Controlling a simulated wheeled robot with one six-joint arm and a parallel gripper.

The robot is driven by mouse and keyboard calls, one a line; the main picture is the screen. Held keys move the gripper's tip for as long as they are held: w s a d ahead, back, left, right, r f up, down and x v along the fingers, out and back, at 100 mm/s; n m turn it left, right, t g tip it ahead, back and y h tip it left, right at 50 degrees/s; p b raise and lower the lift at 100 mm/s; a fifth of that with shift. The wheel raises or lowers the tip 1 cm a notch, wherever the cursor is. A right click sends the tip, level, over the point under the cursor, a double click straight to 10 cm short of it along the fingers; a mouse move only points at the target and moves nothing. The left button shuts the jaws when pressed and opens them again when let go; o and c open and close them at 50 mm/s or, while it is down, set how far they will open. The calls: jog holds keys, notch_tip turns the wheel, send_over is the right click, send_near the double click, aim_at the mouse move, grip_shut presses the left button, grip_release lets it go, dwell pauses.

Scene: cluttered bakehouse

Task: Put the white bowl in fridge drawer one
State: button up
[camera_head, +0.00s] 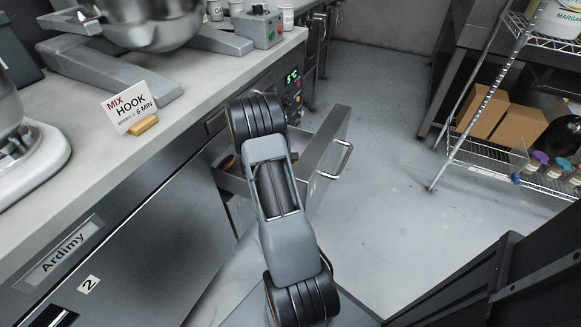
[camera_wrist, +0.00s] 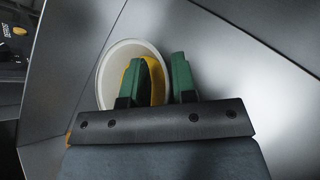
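The white bowl (camera_wrist: 112,75) shows in the wrist view, with its pale rim facing the camera and its inside grey. My gripper (camera_wrist: 169,72) has two green-padded fingers close together, with the bowl's right rim in the narrow gap between them. It looks shut on that rim. A yellow strip shows beside the left finger. In the head view an open fridge drawer (camera_head: 323,157) with a bar handle stands out from the counter. My arm reaches down over it and hides my gripper and most of the drawer's inside. Metal walls surround the bowl in the wrist view.
A closed front labelled 2 (camera_head: 89,284) is at the left. The counter (camera_head: 60,185) above holds mixers, a MIX HOOK card (camera_head: 128,107) and a control box (camera_head: 258,27). A wire rack (camera_head: 475,155) with boxes stands right. Floor between is clear.

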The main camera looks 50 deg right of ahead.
jog(key=shift+o, duration=1.3)
jog(key=shift+r, duration=0.1)
jog(key=p+v, duration=0.3)
jog(key=v, duration=0.9)
jog(key=s+a+r+m+t+y, duration=0.2)
jog(key=a+r, duration=0.3)
jog(key=a, duration=0.3)
jog(key=s+a+r+m+t+y, duration=0.1)
jog(key=s+a+r+m+y, duration=0.3)
jog(key=a, duration=0.4)
jog(key=s+a+r+m+t+y, duration=0.2)
jog(key=s+a+r+m+y, duration=0.2)
jog(key=a, duration=0.5)
notch_tip(320, 180, up, 2)
jog(key=shift+r+t+y, duration=0.1)
jog(key=shift+t+y, duration=0.2)
jog(key=shift+y, duration=0.3)
jog(key=shift+s+a, duration=0.1)
